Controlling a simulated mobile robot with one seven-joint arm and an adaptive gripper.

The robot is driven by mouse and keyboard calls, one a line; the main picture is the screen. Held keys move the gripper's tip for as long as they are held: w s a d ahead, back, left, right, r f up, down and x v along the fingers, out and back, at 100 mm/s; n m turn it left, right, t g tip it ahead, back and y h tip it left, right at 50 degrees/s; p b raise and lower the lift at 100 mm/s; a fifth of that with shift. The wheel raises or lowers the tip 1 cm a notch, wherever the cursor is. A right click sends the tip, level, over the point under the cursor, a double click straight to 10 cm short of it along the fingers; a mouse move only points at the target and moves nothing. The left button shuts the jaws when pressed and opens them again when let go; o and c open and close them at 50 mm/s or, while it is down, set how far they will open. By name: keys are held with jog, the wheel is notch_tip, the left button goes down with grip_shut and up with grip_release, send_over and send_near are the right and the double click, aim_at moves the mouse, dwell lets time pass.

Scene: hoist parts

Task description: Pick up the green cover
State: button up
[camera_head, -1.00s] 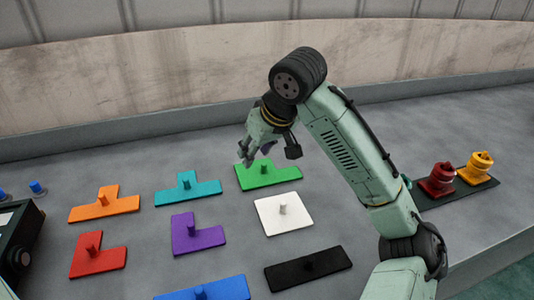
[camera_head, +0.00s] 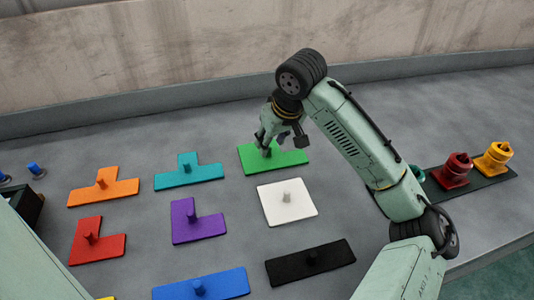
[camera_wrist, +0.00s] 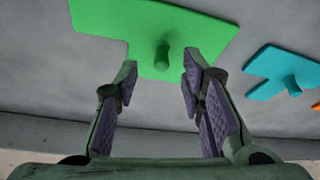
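The green cover (camera_head: 284,158) is a flat plate with an upright peg, lying on the grey table at the back of the group of covers. It also fills the top of the wrist view (camera_wrist: 190,25), with its peg standing near the middle. My gripper (camera_head: 268,148) is just above the cover's left part. In the wrist view my gripper (camera_wrist: 160,75) is open, with one finger on each side of the green peg and gaps on both sides. The fingers hide part of the cover in the head view.
A teal cover (camera_head: 190,176) lies left of the green one, and a white cover (camera_head: 296,205) in front of it. Orange (camera_head: 120,190), purple (camera_head: 205,229), red (camera_head: 108,246), blue (camera_head: 225,284) and black (camera_head: 330,262) covers lie around. Red (camera_head: 456,172) and yellow (camera_head: 495,160) parts stand at right.

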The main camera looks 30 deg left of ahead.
jog(key=shift+x, duration=1.55)
jog(key=shift+c, duration=0.2)
jog(key=shift+r, duration=0.1)
grip_shut()
